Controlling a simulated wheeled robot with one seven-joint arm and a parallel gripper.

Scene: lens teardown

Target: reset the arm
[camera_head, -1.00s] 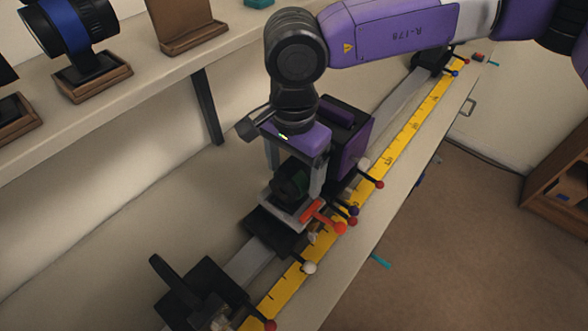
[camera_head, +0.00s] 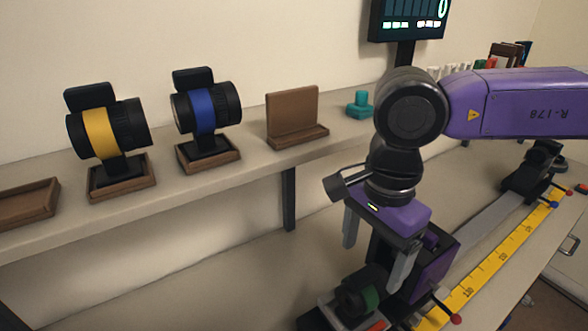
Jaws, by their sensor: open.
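My gripper (camera_head: 375,264) hangs from my purple arm in the right half of the view. A purple and black box (camera_head: 432,268) on the rail is partly hidden behind the right finger.
A shelf holds a yellow-banded lens (camera_head: 100,134), a blue-banded lens (camera_head: 203,112), an empty wooden stand (camera_head: 293,117) and a teal piece (camera_head: 360,104). A lit display (camera_head: 410,20) stands behind. A yellow scale (camera_head: 490,265) runs along the rail. A black carriage (camera_head: 535,170) sits farther along.

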